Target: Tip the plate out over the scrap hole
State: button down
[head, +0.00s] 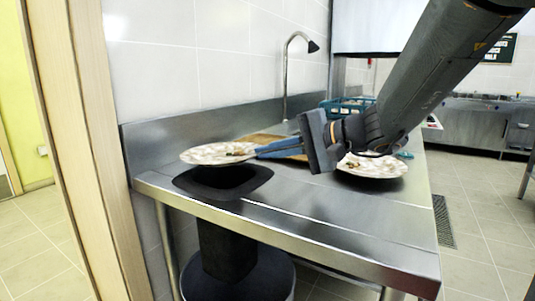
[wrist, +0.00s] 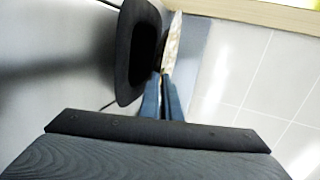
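My gripper (head: 256,151) is shut on the near-right rim of a patterned plate (head: 205,154), with blue fingers on its edge. The plate is held roughly level, with small dark and pale scraps (head: 238,152) on it. It is in the air over the black-rimmed scrap hole (head: 222,188), hiding the hole's back part. In the wrist view, the fingers (wrist: 163,92) reach the plate (wrist: 173,42), which shows nearly edge-on. The dark scrap hole (wrist: 140,50) is beside it there.
A second plate with scraps (head: 372,166) lies on the steel counter (head: 330,208), right of my gripper. Behind are a brown board (head: 262,139), a blue crate (head: 345,108) and a tap (head: 287,75). A wooden door frame (head: 85,130) stands close at left.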

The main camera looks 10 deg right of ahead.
notch_tip(320, 180, up, 13)
jog(key=a+g+h+p, duration=0.1)
jog(key=g+h+p, duration=0.2)
jog(key=p, duration=3.1)
jog(key=shift+w+a+f+g+h, duration=0.15)
jog(key=shift+w+g+h, duration=0.3)
jog(key=shift+h, duration=0.75)
jog(key=p, duration=0.2)
jog(key=shift+w+a+r+h+p, duration=0.1)
jog(key=shift+a+r+h+p, duration=0.05)
jog(key=shift+r+h+p, duration=0.2)
jog(key=w+a+r+g+h+p, duration=0.3)
jog(key=a+r+g+h+p, duration=0.1)
jog(key=r+h+p, duration=0.1)
jog(key=shift+w+r+m+p, duration=0.2)
jog(key=shift+r+m+p, duration=0.1)
jog(key=shift+r+p, duration=0.55)
jog(key=shift+f+g, duration=0.1)
jog(key=shift+g, duration=0.15)
